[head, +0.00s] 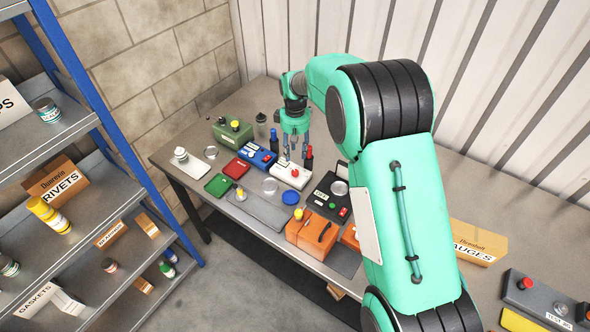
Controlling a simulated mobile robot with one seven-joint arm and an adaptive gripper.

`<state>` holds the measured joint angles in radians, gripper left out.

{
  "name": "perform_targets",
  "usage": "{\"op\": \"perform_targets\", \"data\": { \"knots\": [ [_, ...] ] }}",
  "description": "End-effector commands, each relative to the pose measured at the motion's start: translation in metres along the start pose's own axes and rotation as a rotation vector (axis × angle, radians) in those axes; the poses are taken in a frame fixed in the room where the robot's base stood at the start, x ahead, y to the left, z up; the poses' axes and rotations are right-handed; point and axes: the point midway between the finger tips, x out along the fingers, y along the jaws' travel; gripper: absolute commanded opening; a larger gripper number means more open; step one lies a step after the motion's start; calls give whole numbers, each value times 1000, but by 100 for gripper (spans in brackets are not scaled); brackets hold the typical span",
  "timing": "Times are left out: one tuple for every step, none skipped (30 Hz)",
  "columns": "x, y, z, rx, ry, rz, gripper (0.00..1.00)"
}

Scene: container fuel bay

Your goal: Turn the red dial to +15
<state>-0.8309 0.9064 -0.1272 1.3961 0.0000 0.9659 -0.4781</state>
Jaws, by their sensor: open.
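A small white box (283,176) lies on the workbench in the head view, with a round red knob (295,173) on top that looks like the red dial. Its markings are too small to read. My gripper (295,150) points down above the back part of the white box, its two fingers apart with nothing visible between them. The fingertips look a little behind the red knob, and I cannot tell their exact height over the box. Another red knob (525,283) sits on a dark grey box at the right end of the bench.
Close around the white box are a blue box (257,155), a black case (325,207), a dark bottle with a red top (309,158) and a blue disc (290,197). An orange box (312,232) stands in front. A shelf rack (85,140) stands at left.

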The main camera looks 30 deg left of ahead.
Motion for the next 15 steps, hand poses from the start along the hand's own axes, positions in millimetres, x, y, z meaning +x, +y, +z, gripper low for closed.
{"op": "perform_targets", "data": {
  "knots": [
    [9, 0, 1, 0, -4, -2, 41],
    [14, 0, 1, 0, -4, -2, 41],
    [19, 0, 1, 0, -3, -2, 41],
    [24, 0, 1, 0, -3, -1, 41],
    [29, 0, 1, 0, -3, -1, 41],
    [36, 0, 1, 0, -3, -2, 41],
    [40, 0, 1, 0, -3, -1, 41],
    [45, 0, 0, 0, -2, -1, 41],
    [52, 0, 0, 0, -2, -1, 41],
    [57, 0, 1, 0, -3, -1, 41],
    [62, 0, 1, 0, -3, -1, 41],
    [68, 0, 1, 0, -3, -1, 41],
    [73, 0, 1, 0, -3, -1, 41],
    [78, 0, 1, 0, -3, -1, 41],
    [82, 0, 1, 0, -2, -1, 41]
  ]
}}
